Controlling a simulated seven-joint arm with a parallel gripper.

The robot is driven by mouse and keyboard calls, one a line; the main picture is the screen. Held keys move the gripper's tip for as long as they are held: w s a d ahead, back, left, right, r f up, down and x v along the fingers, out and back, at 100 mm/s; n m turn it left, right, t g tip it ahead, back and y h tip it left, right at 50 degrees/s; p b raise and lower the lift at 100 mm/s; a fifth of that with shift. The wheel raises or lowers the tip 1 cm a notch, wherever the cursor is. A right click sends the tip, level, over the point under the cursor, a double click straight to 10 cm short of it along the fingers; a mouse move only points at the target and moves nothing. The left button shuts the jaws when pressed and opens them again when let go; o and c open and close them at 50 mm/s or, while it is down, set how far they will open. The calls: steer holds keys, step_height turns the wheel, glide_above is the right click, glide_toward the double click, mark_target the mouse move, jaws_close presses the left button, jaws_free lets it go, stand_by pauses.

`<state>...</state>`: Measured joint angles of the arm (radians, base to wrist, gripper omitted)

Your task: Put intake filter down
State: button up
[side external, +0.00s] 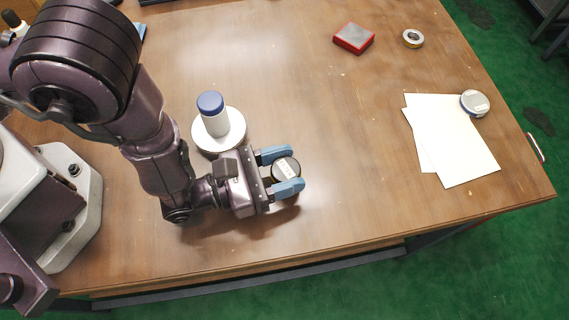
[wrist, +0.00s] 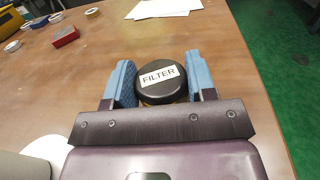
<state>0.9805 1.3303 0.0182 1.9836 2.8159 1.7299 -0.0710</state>
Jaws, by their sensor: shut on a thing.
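The intake filter (wrist: 161,90) is a round black-capped piece with a white label reading FILTER. It sits between the blue fingers of my gripper (wrist: 163,84) in the wrist view. In the side external view the filter (side external: 286,168) shows between the blue fingertips of my gripper (side external: 284,170), near the front middle of the table. My gripper is shut on it. Its lower part is mostly hidden, and I cannot tell whether its base touches the table.
A white bottle with a blue cap (side external: 211,113) stands on a round white base (side external: 234,140) close behind my gripper. White sheets (side external: 455,145), a small round tin (side external: 475,103), a red box (side external: 354,38) and a tape roll (side external: 413,38) lie farther off. The table (side external: 350,215) right of the filter is clear.

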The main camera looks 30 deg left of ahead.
steer(key=shift+f, duration=0.15)
steer(key=o, duration=0.9)
steer(key=shift+o, duration=0.2)
steer(key=shift+s+a, duration=0.1)
steer(key=shift+s, duration=0.05)
steer(key=v, duration=0.7)
steer(key=shift+s, duration=0.15)
